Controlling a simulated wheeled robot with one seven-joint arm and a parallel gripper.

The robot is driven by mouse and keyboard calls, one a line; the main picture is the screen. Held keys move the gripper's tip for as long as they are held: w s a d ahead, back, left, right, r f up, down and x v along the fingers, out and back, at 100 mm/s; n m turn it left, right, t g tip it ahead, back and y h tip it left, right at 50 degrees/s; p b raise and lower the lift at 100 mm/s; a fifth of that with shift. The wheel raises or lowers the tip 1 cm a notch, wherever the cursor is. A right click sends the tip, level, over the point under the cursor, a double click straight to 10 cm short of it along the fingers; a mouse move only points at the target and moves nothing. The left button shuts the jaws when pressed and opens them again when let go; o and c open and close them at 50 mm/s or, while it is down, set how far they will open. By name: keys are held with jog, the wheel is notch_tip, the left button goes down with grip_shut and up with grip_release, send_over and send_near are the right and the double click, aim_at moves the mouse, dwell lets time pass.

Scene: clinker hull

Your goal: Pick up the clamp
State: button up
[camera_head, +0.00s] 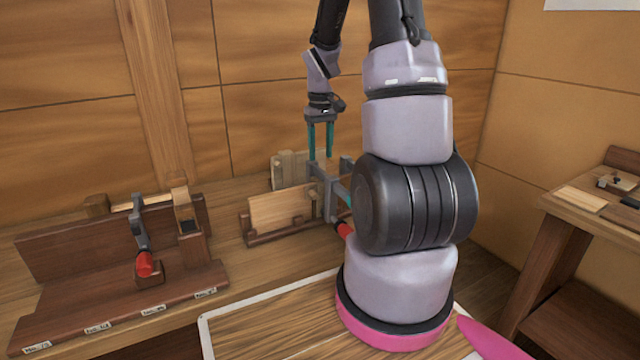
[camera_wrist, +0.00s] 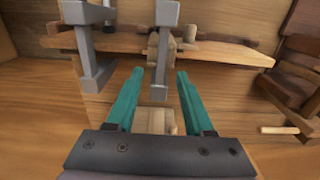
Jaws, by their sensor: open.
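A grey clamp (camera_head: 330,198) with a red handle (camera_head: 344,229) is at a wooden rack on the back bench, partly hidden by my arm. My gripper (camera_head: 320,156) is open, its two teal fingers pointing down at the clamp's upper end. In the wrist view, a grey upright bar of the clamp (camera_wrist: 164,50) shows between and beyond the teal fingertips (camera_wrist: 160,73). Whether the fingers touch it I cannot tell. A second grey clamp (camera_head: 140,226) with a red handle hangs on the labelled wooden rack at left.
The labelled rack (camera_head: 110,268) stands on the bench at left. A light-rimmed wooden board (camera_head: 265,330) lies in front. A side table (camera_head: 590,215) with small items is at right. The panelled wall (camera_head: 265,60) closes the back.

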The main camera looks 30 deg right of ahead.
aim_at(320, 169)
notch_tip(320, 169, down, 5)
jog(key=shift+a+r, duration=0.1)
grip_shut()
jog(key=shift+w, duration=0.1)
dwell(1.4)
